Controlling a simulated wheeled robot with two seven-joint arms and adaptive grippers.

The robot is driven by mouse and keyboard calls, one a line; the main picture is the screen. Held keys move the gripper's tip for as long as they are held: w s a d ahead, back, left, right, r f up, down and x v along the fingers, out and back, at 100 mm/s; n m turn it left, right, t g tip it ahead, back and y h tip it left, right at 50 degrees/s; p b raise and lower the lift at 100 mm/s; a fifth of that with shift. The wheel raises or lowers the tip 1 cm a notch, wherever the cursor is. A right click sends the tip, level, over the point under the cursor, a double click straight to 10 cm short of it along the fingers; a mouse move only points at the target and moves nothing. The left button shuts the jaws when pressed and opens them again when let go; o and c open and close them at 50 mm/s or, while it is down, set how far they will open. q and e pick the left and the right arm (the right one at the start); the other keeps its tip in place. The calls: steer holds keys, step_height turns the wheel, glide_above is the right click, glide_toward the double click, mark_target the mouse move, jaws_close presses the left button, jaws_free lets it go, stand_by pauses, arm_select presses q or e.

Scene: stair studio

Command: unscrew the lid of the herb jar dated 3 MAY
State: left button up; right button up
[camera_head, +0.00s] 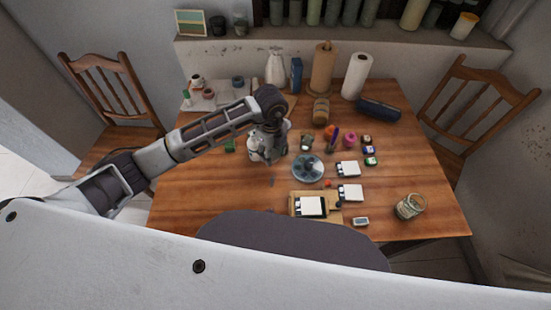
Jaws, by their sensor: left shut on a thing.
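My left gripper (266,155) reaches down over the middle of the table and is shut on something. The arm and gripper hide most of what it holds, so I cannot tell whether that is the herb jar or its lid. A glass jar (410,207) is at the right front of the table, apart from the gripper. Several small dark jars with coloured labels (370,161) are right of centre. No date can be read on any of them. My right gripper is not in view.
A round palette-like dish (308,167) and white cards (350,193) lie right of the gripper. A paper-towel roll (356,76), a brown roll (322,68) and a dark case (379,109) are at the back. The left front of the wooden table (190,205) is clear.

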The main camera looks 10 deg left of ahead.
mark_target(272, 166)
arm_select(q)
steer(key=shift+f, duration=1.35)
steer(key=shift+f, duration=1.85)
steer(key=shift+f, duration=0.15)
steer(key=o, duration=0.9)
steer(key=shift+c, duration=0.2)
steer(key=shift+r, duration=6.15)
steer(key=shift+s, duration=0.1)
